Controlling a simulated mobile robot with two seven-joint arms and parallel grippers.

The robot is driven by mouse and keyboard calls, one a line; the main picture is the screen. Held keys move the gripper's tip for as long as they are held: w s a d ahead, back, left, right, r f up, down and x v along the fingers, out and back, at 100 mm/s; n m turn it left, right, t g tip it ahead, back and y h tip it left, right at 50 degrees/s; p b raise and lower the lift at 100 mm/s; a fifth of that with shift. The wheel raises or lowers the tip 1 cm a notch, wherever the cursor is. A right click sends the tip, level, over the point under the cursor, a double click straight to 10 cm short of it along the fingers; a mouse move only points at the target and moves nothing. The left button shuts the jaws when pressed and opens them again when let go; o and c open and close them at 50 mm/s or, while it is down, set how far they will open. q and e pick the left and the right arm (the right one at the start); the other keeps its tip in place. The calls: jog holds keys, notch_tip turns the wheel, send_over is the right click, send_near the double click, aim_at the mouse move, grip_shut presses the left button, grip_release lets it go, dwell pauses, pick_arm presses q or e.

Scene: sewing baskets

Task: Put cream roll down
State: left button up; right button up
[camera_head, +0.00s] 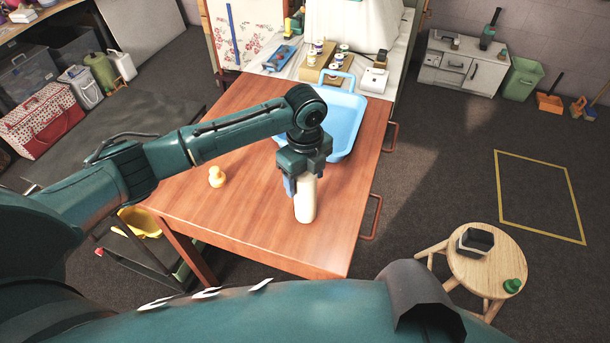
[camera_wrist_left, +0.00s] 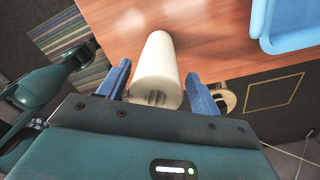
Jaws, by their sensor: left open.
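The cream roll (camera_head: 305,200) stands upright on the wooden table (camera_head: 240,235), near its front right part. My left gripper (camera_head: 303,182) is directly above and around the roll's upper part, its jaws open. In the left wrist view the roll (camera_wrist_left: 157,72) lies between the two blue fingers of the gripper (camera_wrist_left: 160,88), with a gap visible at each side. The roll's top is hidden by the gripper in the head view. My right gripper is not in view.
A blue tray (camera_head: 349,110) stands on the table behind my gripper. A small pale yellow object (camera_head: 216,177) stands to the left. The table's front left is clear. A round stool (camera_head: 487,270) is on the floor at the right.

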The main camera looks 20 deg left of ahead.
pick_arm(q)
notch_tip(320, 180, up, 12)
jog(key=s+d+f+n+t+h, duration=0.25)
jog(key=d+f+n, duration=0.25)
jog(key=f, duration=0.3)
jog(key=s+d+f+n+t+h, duration=0.25)
jog(key=d+f+n+h, duration=0.2)
jog(key=f, duration=0.35)
jog(key=s+a+f+n+t, duration=0.1)
jog(key=s+n, duration=0.1)
jog(key=s+a+f+n+t+y, duration=0.1)
jog(key=s+n, duration=0.1)
jog(key=s+a+f+n, duration=0.1)
jog(key=s+f+n, duration=0.1)
jog(key=n, duration=0.1)
jog(key=shift+s+t+b, duration=0.1)
jog(key=shift+t+b, duration=0.25)
jog(key=shift+t, duration=0.05)
jog(key=s+a+f+n+t+y, duration=0.1)
jog(key=s+a+n+t+y, duration=0.1)
jog(key=s+a+n, duration=0.3)
jog(key=s+a, duration=0.1)
jog(key=s, duration=0.1)
jog(key=shift+s+a+f+t+y, duration=0.25)
jog(key=shift+s+a+t+y, duration=0.1)
jog(key=shift+a+t+y, duration=0.05)
